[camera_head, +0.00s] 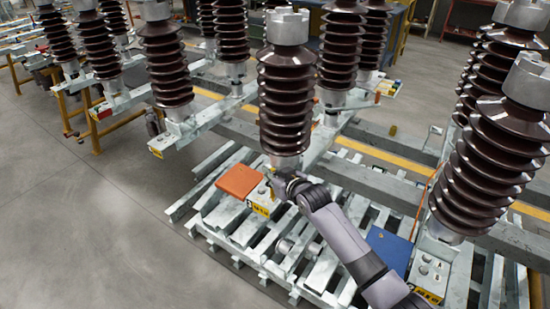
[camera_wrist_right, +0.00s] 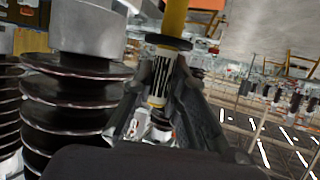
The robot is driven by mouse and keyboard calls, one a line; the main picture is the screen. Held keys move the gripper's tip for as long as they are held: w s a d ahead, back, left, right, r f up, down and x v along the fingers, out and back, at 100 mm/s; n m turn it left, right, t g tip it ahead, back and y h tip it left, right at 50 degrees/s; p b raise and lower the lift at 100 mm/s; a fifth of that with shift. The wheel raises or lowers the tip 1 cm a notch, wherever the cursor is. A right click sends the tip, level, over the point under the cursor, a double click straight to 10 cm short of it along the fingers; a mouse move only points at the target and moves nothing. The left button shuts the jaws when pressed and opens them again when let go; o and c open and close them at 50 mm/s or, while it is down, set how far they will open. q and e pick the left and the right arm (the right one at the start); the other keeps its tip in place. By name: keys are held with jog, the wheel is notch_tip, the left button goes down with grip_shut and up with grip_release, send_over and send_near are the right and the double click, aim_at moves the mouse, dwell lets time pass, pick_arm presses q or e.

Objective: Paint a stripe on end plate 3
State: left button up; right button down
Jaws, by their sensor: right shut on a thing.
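My right gripper (camera_head: 281,184) is at the foot of the middle brown ribbed insulator (camera_head: 286,100), beside a pale end plate with a yellow label (camera_head: 260,210). In the right wrist view the gripper's fingers (camera_wrist_right: 160,85) are shut on a paint marker (camera_wrist_right: 174,18) with a yellow body, black collar and pale banded part. Other end plates carry yellow labels at the left (camera_head: 156,152) and at the lower right (camera_head: 428,296). The label numbers are too small to read surely. Whether the marker touches the plate, and any stripe there, I cannot tell. My left gripper is not in view.
An orange flat pad (camera_head: 239,181) lies left of the middle plate. A blue one (camera_head: 391,249) lies to the right. Slatted metal frames (camera_head: 225,232) lie below. A large insulator (camera_head: 490,165) stands close on the right. Grey floor at the left (camera_head: 80,220) is clear.

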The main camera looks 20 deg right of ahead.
jog(key=r+p, duration=0.2)
jog(key=shift+w+a+r, duration=0.2)
jog(key=shift+r, duration=0.1)
jog(key=shift+s+r+p, duration=0.15)
jog(key=shift+r+p, duration=1.05)
jog(key=shift+r, duration=0.2)
